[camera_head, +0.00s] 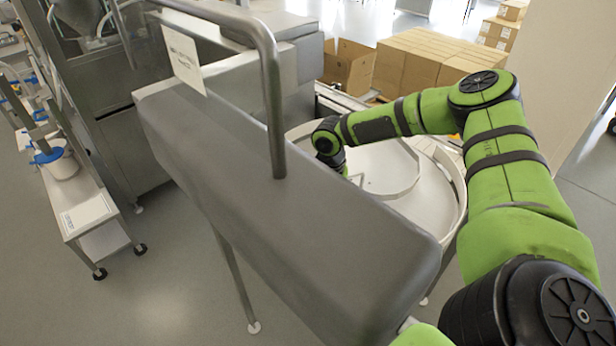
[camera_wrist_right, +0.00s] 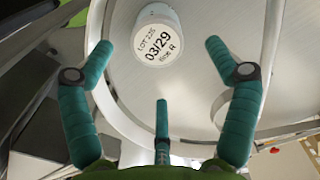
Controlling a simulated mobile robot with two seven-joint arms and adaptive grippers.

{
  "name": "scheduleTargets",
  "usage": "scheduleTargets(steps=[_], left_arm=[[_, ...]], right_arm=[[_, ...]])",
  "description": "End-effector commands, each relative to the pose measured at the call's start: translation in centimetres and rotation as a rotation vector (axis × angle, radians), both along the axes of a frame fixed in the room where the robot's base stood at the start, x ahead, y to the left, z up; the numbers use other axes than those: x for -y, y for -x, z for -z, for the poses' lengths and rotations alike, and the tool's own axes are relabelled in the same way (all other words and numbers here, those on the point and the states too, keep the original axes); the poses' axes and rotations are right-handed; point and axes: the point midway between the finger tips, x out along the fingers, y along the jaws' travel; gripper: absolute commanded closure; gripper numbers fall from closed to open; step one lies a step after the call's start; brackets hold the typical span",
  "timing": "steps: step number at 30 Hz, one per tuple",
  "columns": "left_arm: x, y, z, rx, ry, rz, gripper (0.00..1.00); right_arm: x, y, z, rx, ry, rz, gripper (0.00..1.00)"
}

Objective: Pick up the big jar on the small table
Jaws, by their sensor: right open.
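A white round jar (camera_wrist_right: 158,30) with a label reading "LOT 225 03/29 Side R" stands on a pale round surface (camera_wrist_right: 195,85) in the right wrist view. My right gripper (camera_wrist_right: 160,62) is open and empty, with its teal fingers spread. The jar appears ahead of the fingers, between the two outer tips; I see no contact. In the head view my right arm reaches over the white round table (camera_head: 432,190); its gripper and the jar are hidden behind a grey machine cover. My left gripper is not in view.
The long grey cover (camera_head: 280,190) and its metal rail (camera_head: 272,90) stand left of my arm. A raised curved rim (camera_wrist_right: 268,60) runs beside the right finger. Cardboard boxes (camera_head: 425,55) are behind. A steel cart (camera_head: 90,212) with a white pot (camera_head: 62,165) stands far left.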

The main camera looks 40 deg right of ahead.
Motion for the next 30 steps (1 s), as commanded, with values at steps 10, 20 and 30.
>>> scheduleTargets(steps=[10, 20, 30], left_arm=[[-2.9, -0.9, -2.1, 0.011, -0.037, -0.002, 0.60], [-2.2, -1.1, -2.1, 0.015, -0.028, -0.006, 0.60], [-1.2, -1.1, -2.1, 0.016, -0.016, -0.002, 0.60]], right_arm=[[-0.2, -0.1, 4.4, -0.005, 0.007, -0.005, 0.12], [-0.2, -0.2, 6.3, -0.002, 0.004, -0.003, 0.12], [-0.2, -0.2, 6.3, -0.002, 0.005, -0.004, 0.79]])
